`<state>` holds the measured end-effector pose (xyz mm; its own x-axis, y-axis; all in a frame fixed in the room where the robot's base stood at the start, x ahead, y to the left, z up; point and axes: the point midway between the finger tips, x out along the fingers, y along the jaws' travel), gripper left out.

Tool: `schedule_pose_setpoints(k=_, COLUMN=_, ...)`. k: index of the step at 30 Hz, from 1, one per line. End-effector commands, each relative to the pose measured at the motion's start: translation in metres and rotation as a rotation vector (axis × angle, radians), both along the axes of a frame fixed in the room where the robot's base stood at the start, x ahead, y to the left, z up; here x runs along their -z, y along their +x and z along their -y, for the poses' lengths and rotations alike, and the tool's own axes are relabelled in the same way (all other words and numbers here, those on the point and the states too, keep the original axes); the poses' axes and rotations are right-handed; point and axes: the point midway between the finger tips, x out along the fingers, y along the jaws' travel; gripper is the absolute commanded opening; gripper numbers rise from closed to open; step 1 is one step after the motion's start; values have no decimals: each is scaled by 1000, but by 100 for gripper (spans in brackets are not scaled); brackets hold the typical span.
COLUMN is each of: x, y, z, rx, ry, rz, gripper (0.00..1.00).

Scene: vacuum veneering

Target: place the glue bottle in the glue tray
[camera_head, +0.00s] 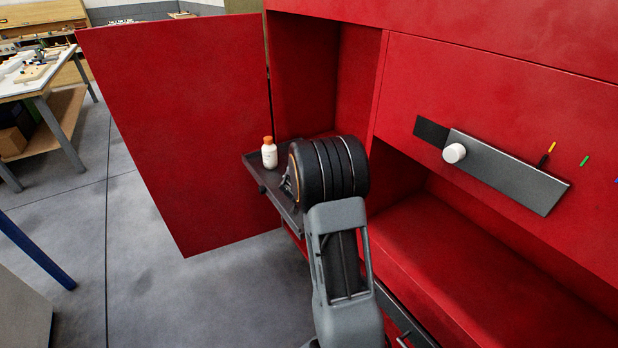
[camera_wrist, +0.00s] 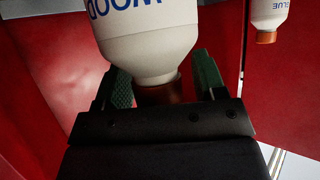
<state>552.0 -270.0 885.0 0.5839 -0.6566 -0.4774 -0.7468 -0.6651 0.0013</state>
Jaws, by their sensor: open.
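My gripper (camera_wrist: 163,82) is open, its two green fingers on either side of the brown cap and neck of a white bottle (camera_wrist: 148,45) in the wrist view. That bottle's blue lettering is upside down; I cannot tell whether the fingers touch it. A second white bottle (camera_wrist: 266,14), lettered GLUE, hangs into the top right of the wrist view. In the head view one white bottle (camera_head: 269,156) with an orange cap stands upright on a dark tray (camera_head: 265,183), left of my wrist. My wrist hides the gripper and the near bottle there.
The tray juts from an open red cabinet (camera_head: 302,75). Its red door (camera_head: 180,130) stands open to the left. A grey control panel (camera_head: 510,170) with a white knob is on the right.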

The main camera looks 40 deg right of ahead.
Motion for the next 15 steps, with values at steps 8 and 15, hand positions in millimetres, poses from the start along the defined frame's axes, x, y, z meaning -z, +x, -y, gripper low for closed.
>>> schedule_pose_setpoints(k=8, x=-5, y=-2, z=-3, rx=0, ry=0, rz=2, gripper=64)
schedule_pose_setpoints(k=15, x=-26, y=-28, z=-33, rx=-3, ry=0, rz=4, gripper=64)
